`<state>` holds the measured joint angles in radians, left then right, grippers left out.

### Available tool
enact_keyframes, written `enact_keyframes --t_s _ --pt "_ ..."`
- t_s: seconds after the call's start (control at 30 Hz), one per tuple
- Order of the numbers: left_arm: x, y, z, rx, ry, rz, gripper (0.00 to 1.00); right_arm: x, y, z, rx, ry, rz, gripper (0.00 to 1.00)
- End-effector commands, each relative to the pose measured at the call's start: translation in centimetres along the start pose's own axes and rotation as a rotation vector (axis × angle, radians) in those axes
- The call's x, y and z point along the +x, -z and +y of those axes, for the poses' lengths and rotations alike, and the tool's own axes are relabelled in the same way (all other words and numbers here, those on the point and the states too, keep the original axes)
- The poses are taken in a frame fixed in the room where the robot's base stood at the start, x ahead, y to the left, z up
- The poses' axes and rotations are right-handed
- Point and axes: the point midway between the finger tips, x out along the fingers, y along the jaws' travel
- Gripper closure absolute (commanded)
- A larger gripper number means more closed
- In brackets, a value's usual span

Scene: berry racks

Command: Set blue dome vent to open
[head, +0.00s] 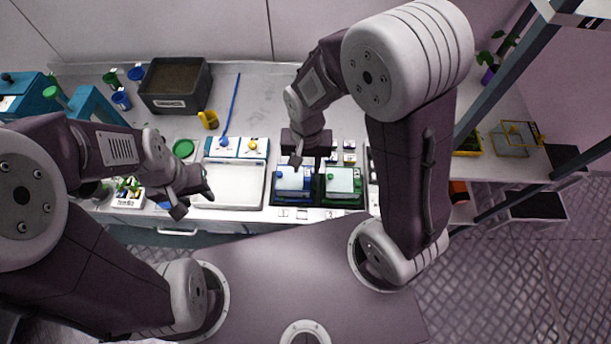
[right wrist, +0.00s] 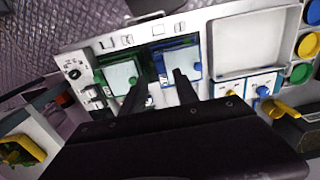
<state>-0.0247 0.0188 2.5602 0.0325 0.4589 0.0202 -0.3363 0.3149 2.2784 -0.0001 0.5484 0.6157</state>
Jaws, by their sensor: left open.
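The blue dome (head: 293,182) is a pale, boxy cover on a blue base on the bench, left of the similar green dome (head: 341,182). The right wrist view shows the blue dome (right wrist: 186,62) and the green dome (right wrist: 121,76). The vent's setting is too small to tell. My right gripper (head: 312,162) is above and behind the domes. Its fingers (right wrist: 160,85) are apart and empty, one overlapping each dome in the right wrist view. I cannot tell whether they touch. My left gripper (head: 192,205) is open and empty by the white tray's left front corner.
The white tray (head: 233,200) lies left of the domes. Behind it are a panel with blue and yellow knobs (head: 237,147), a yellow mug (head: 208,119) and a dark soil bin (head: 175,86). A control panel (right wrist: 74,72) stands beside the green dome.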

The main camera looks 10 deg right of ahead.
Motion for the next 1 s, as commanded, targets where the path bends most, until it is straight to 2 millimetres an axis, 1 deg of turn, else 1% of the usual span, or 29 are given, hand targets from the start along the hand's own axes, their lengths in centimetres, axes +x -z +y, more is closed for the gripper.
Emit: enact_keyframes --t_s 0.07,0.3,0.4,0.5,0.57,0.8,0.87,0.9,0.93,1.0 --pt "0.0 0.0 0.0 0.0 0.0 0.0 0.56 1.0 -0.1 0.1 0.0 -0.003 -0.005 0.64" --pt "-0.4 0.1 0.0 0.0 0.0 0.0 0.56 6.0 -0.2 0.2 0.001 -0.005 -0.007 0.64" --pt "-0.5 0.1 0.0 0.0 0.0 0.0 0.56 7.5 -0.1 0.1 0.001 -0.003 -0.004 0.64" --pt "-0.6 0.1 0.0 0.0 0.0 0.0 0.56 8.5 0.0 0.1 0.001 -0.001 -0.002 0.64" --pt "-0.6 0.1 0.0 0.0 0.0 0.0 0.56 8.8 0.0 0.1 0.001 -0.001 -0.001 0.64" --pt "-0.6 0.1 0.0 0.0 0.0 0.0 0.56 8.8 0.0 0.1 0.001 0.0 0.0 0.64" --pt "-0.6 0.1 0.0 0.0 0.0 0.0 0.56 8.8 0.0 0.1 0.001 0.0 0.0 0.8" --pt "-0.6 0.1 0.0 0.0 0.0 0.0 0.56 8.8 0.0 0.1 0.001 0.0 0.0 0.91" --pt "-0.6 0.1 0.0 0.0 0.0 0.0 0.56 8.8 0.0 0.1 0.001 0.0 0.0 1.0" --pt "-0.6 0.1 0.0 0.0 0.0 0.0 0.56 8.8 0.0 0.1 0.001 0.0 0.0 1.0"
